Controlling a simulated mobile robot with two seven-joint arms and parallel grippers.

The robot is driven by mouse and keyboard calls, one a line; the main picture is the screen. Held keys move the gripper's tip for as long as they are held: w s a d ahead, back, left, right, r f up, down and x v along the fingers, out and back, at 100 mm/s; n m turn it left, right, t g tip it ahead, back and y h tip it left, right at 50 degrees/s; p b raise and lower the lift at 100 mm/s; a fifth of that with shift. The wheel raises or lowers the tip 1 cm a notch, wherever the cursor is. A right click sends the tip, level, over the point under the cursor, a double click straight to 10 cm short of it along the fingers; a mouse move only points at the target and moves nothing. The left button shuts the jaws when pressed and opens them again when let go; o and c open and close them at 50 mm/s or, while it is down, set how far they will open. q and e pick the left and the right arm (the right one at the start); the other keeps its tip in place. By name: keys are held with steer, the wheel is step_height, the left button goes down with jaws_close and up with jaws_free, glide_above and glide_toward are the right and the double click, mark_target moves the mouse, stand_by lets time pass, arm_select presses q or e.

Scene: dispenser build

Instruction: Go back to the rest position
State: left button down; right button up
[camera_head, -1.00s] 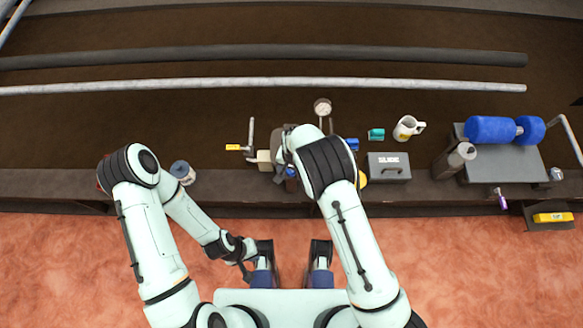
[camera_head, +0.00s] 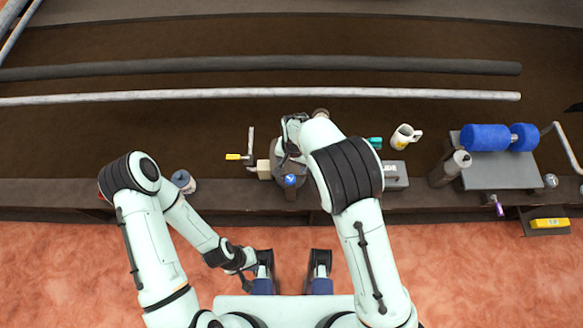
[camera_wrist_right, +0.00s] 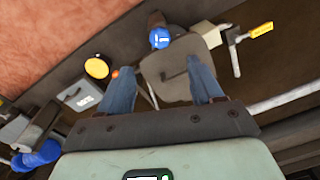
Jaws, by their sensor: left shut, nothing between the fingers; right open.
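In the head view my right gripper (camera_head: 291,134) is over the workbench, beyond a dark grey rounded body with a blue knob (camera_head: 290,181); its fingertips are largely hidden by my arm. In the right wrist view the right gripper (camera_wrist_right: 161,66) is open, with its two fingers apart and nothing held. The grey body (camera_wrist_right: 178,72) shows below and between them, with the blue knob (camera_wrist_right: 160,38) beyond; I cannot tell whether the fingers touch it. My left gripper (camera_head: 247,272) is low in the head view, in front of the bench over the reddish floor, shut and empty.
A yellow-handled vise bar (camera_head: 234,157), a white mug (camera_head: 405,135), a grey box (camera_head: 394,175), a grey bottle (camera_head: 452,167) and blue rollers (camera_head: 486,138) stand on the bench. A round container (camera_head: 183,180) sits left, near my left arm. The bench's left part is clear.

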steer(key=shift+d+r, duration=0.1)
steer(key=shift+r, duration=0.5)
steer(key=s+d+f+g+p, duration=0.2)
steer(key=s+d+f+p, duration=0.3)
steer(key=s+d+f, duration=0.6)
steer(key=s+r+y+p, duration=0.3)
steer(key=s+p, duration=0.1)
steer(key=s, duration=1.1)
steer(key=shift+s+d+t, duration=0.25)
steer(key=shift+d+t, duration=0.1)
steer(key=shift+t, duration=0.05)
steer(key=shift+r, duration=0.1)
